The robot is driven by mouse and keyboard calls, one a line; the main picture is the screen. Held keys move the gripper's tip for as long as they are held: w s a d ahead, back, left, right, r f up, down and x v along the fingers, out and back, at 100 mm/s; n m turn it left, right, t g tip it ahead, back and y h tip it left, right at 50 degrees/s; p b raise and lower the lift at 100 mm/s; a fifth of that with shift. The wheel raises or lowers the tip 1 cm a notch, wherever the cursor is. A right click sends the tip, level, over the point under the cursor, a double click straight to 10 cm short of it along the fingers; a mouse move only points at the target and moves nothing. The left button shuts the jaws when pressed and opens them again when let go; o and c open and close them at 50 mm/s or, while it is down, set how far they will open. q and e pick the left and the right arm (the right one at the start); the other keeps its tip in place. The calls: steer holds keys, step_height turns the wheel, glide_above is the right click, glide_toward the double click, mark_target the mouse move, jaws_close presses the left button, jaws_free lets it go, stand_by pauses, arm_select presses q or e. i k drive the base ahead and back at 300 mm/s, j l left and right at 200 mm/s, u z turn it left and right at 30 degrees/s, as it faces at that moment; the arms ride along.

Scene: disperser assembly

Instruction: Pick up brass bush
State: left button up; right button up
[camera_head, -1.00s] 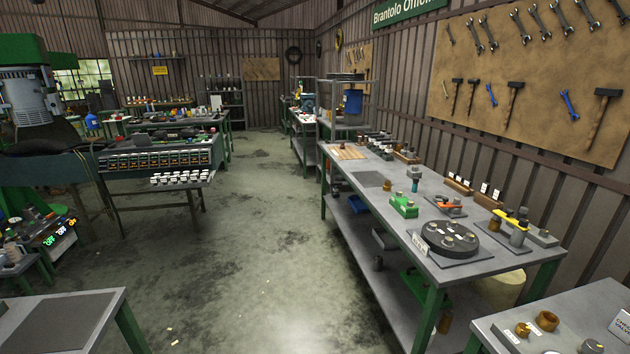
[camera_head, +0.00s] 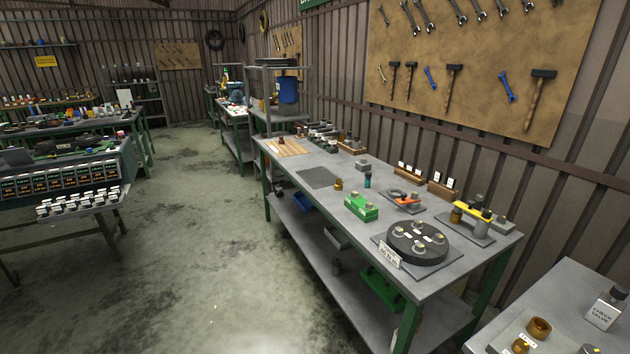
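On the near right table, a brass ring-shaped part (camera_head: 539,328) sits on a light tray beside a smaller brass piece (camera_head: 520,344). The ring looks like a bush, but its label is too small to read. A small brass-coloured cylinder (camera_head: 338,184) stands on the long bench, next to a teal part (camera_head: 367,180). I cannot tell for sure which of these is the brass bush. Neither of my grippers is in view.
The long grey bench (camera_head: 318,178) holds a round black fixture (camera_head: 418,243) and a green block (camera_head: 361,207). A check valve box (camera_head: 606,308) stands on the near right table. The floor (camera_head: 190,240) left of the bench is open.

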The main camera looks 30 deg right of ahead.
mark_target(337, 186)
steer(key=i+u, duration=0.1)
steer(key=i, duration=0.7)
steer(key=i+l+u, duration=0.1)
steer(key=i+u, duration=0.25)
steer(key=i, duration=0.4)
steer(key=i+u, duration=0.35)
steer(key=i, duration=0.3)
steer(key=i+u, duration=0.35)
steer(key=i, duration=0.25)
steer(key=z, duration=3.05)
